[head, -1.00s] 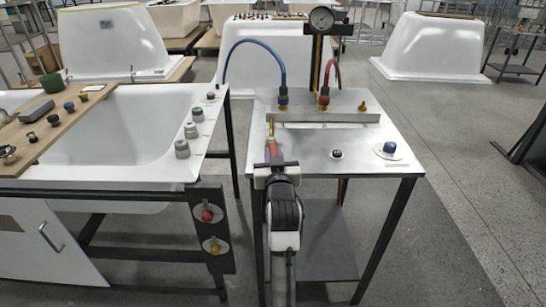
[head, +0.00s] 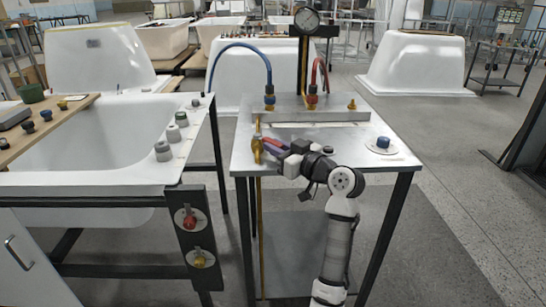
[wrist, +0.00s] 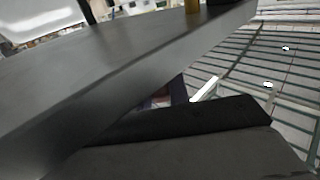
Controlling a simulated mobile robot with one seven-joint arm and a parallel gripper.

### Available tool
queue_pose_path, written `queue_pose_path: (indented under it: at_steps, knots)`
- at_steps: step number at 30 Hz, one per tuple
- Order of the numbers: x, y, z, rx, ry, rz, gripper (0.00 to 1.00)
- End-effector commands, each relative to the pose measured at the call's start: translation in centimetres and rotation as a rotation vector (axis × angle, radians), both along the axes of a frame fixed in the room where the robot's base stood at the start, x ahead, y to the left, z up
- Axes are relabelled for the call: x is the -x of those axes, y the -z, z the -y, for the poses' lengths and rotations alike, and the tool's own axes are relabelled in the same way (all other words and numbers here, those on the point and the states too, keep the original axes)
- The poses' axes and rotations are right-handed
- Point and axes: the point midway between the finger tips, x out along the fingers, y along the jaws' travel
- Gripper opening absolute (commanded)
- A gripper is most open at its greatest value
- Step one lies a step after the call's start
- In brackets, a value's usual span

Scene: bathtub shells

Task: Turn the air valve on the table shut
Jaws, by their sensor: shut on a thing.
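The brass air valve (head: 257,150) sits near the table's (head: 330,150) left front edge, on an upright-looking brass pipe line in the head view. My gripper (head: 271,147) is just right of the valve, reaching in from the right. It is shut on the valve's handle, which is mostly covered by the fingers. Red and blue-purple parts show between the brass body and my wrist; which is handle and which is finger is hard to tell. The handle side points right, across the pipe. The wrist view is mostly filled by dark grey surfaces and does not show the grip clearly.
A pressure gauge (head: 306,20) stands at the table's back, with a blue hose (head: 240,46) and a red hose (head: 323,65). A blue knob (head: 383,142) is on the right of the table. A white tub (head: 90,145) on a frame stands close at left.

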Motion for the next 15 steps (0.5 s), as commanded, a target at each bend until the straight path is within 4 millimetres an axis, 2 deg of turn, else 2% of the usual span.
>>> queue_pose_path:
  at_steps: [15]
  knots:
    - [-0.29, 0.11, 0.25, 0.000, -0.054, -0.004, 0.00]
